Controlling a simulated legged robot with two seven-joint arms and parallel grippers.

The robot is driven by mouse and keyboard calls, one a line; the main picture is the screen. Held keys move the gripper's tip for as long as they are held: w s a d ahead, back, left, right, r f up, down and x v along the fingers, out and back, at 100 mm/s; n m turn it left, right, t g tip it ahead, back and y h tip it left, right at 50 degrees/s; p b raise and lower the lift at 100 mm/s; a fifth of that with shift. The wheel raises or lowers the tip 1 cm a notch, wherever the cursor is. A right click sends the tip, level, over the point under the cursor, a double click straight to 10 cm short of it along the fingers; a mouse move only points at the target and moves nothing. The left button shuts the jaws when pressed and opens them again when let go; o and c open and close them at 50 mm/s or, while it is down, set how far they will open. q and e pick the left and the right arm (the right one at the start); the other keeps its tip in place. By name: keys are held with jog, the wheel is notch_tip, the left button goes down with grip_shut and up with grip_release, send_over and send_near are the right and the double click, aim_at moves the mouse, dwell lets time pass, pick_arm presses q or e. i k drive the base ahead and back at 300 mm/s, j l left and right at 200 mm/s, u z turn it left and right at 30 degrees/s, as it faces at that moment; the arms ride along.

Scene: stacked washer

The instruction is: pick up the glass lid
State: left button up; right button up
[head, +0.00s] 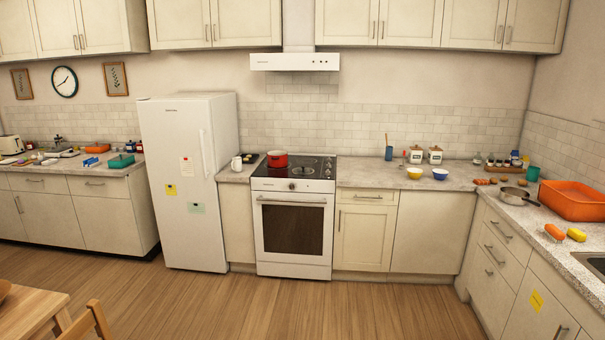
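I cannot make out a glass lid with certainty anywhere in the head view. A red pot (277,159) stands at the back left of the black cooktop (318,162). A grey metal saucepan (515,197) stands on the right counter, with its handle toward the lower right. The items on the far left counter are too small to tell apart well. Neither of my grippers is in view.
A white fridge (180,220) stands left of the oven (293,230). An orange tub (575,200) sits on the right counter (545,250). A yellow bowl (415,173) and a blue bowl (440,174) are on the back counter. The wooden floor (330,312) ahead is clear.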

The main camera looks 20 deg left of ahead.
aim_at(304, 170)
jog(key=i+j+u, duration=0.35)
jog(key=i, duration=0.45)
jog(key=i+u, duration=0.35)
jog(key=i, duration=0.4)
